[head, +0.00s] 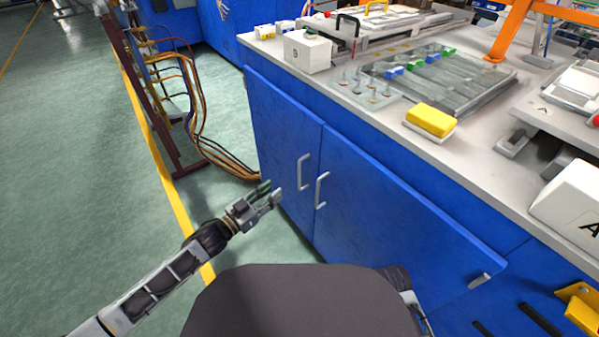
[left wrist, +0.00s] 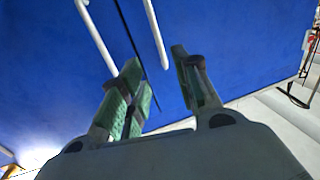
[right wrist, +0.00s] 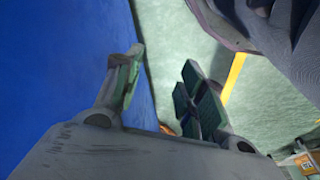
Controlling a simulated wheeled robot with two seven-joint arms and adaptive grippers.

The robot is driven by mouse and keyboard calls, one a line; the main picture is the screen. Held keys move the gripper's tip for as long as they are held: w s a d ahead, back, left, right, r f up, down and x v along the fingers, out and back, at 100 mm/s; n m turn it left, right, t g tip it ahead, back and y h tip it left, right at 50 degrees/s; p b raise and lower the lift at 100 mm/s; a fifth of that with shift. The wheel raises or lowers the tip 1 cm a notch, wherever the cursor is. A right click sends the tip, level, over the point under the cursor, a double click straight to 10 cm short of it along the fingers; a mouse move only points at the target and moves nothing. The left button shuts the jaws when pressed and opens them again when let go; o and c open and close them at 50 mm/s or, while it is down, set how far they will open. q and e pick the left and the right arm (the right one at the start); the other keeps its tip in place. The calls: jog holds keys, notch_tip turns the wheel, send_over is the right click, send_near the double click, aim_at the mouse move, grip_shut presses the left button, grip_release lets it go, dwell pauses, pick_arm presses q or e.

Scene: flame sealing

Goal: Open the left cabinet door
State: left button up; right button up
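The left cabinet door (head: 285,150) is a blue panel, shut, with a pale vertical bar handle (head: 303,173) near its right edge. The right door (head: 395,205) beside it is shut, with its own handle (head: 320,190). My left gripper (head: 270,194) is left of the left handle, apart from it, with empty fingers. In the left wrist view the gripper (left wrist: 155,62) is open, and two pale handles show beyond the fingertips. My right gripper (right wrist: 163,60) is open and empty beside a blue surface in the right wrist view; my body mostly hides it in the head view.
The grey worktop (head: 385,115) above the doors holds a yellow block (head: 430,120), a white box (head: 307,51) and a glass-like tray (head: 450,80). Cables (head: 190,100) hang from a dark red frame at the left.

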pick_arm(q)
jog(key=shift+w, duration=0.1)
dwell(0.3)
jog(key=shift+b+x, duration=1.55)
jog(key=shift+x, duration=5.25)
pick_arm(e)
jog(key=shift+t, duration=0.5)
jog(key=shift+w+a+r, duration=0.1)
jog(key=shift+a+r, duration=0.1)
jog(key=shift+r, duration=0.9)
jog(key=shift+w+a+r, duration=0.1)
jog(key=shift+a+r, duration=0.05)
jog(key=shift+r, duration=0.9)
pick_arm(q)
jog(key=shift+c, duration=0.5)
grip_shut()
pick_arm(e)
jog(key=shift+f, duration=0.1)
